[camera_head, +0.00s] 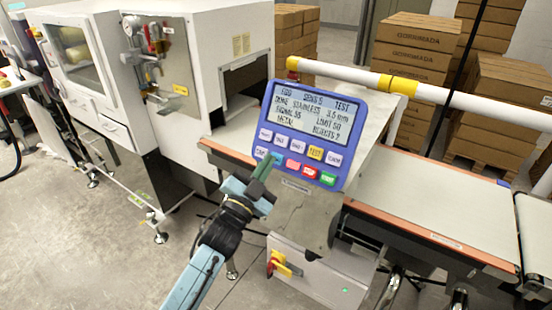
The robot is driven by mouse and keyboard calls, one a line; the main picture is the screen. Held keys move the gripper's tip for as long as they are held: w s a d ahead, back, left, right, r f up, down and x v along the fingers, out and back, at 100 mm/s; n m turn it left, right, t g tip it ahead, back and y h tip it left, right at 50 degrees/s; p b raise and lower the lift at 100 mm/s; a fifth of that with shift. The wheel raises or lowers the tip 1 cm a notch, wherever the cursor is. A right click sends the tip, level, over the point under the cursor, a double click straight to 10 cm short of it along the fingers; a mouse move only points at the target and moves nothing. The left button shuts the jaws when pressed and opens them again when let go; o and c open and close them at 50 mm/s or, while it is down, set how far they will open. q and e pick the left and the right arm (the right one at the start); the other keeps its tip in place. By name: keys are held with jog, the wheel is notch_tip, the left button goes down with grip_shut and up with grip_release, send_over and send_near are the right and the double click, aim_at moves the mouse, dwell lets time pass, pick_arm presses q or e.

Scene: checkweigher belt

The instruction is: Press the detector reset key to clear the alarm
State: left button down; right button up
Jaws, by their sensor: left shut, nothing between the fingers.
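The detector panel (313,98) is a blue-framed unit with a lit screen (307,113) showing several lines of text, including what looks like METAL and a rejects count. Below the screen are two rows of keys: mostly white ones with a yellow key (315,153) above, and a red key (309,171) and a green key (328,178) at the lower right. The labels are too small to tell surely which is reset. My left gripper (267,161) is shut and empty, its tips at the lower-left keys. I cannot tell whether they touch. My right gripper is out of view.
A conveyor belt (430,200) with orange edges runs right of the panel. A white rail (450,97) crosses behind it. A white machine cabinet (215,50) stands left. Stacked cartons (412,50) stand at the back. A grey cabinet with a red-yellow switch (283,265) is below.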

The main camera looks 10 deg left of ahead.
pick_arm(q)
jog(key=shift+w+d+f, duration=0.15)
jog(key=shift+w+f, duration=0.1)
jog(key=shift+w, duration=0.1)
jog(key=shift+w+d+f+b, duration=0.15)
jog(key=shift+w+b, duration=0.2)
jog(key=shift+b, duration=0.25)
dwell(0.6)
jog(key=shift+s+a+r+p, duration=0.3)
jog(key=shift+s+r+p, duration=0.1)
jog(key=shift+s+p, duration=0.35)
jog(key=s+p, duration=0.1)
jog(key=s+a+r+p, duration=0.1)
jog(key=p, duration=0.1)
jog(key=s+r+p, duration=0.1)
jog(key=s, duration=0.1)
jog(key=shift+a+r, duration=0.1)
jog(key=shift+a, duration=0.2)
